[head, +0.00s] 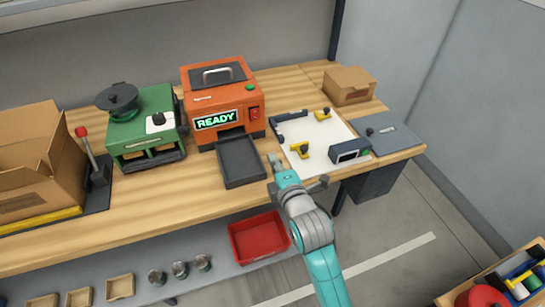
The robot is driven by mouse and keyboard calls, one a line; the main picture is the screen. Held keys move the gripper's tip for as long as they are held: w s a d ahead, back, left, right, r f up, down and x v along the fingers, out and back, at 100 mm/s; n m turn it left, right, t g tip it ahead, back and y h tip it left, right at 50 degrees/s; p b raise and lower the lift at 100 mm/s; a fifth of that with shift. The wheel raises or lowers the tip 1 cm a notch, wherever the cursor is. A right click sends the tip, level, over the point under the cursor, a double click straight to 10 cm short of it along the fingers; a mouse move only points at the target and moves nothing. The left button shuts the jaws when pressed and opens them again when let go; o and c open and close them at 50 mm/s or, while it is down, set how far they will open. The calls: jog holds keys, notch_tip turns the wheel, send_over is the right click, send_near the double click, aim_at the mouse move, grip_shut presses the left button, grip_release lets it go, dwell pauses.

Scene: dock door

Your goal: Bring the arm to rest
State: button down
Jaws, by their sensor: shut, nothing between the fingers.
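My arm reaches up from the bottom of the head view to the bench's front edge. My gripper (274,160) is small in the view, shut and empty. It is over the front part of the wooden bench (190,208), between the dark tray of the orange machine and the white board. I cannot tell how far above the bench it is.
An orange machine (215,85) showing READY has a dark tray (241,161). Right of my gripper lies a white board (318,139) with yellow clamps. A green machine (146,130) and cardboard box (40,160) stand left. A red bin (258,238) sits below.

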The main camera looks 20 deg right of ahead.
jog(key=shift+s+f, duration=0.1)
dwell(0.3)
jog(key=s+f+m, duration=0.4)
jog(key=s+f, duration=0.1)
jog(key=s, duration=0.5)
jog(key=s+f+m, duration=0.4)
jog(key=s+f, duration=0.2)
jog(key=s, duration=0.4)
jog(key=s+r+m+g, duration=0.1)
jog(key=s+m, duration=0.4)
jog(key=s, duration=0.7)
jog(key=s+d+r+m, duration=0.1)
jog(key=s+m, duration=0.4)
jog(key=s, duration=0.7)
jog(key=shift+r+g, duration=0.4)
jog(key=shift+r, duration=0.45)
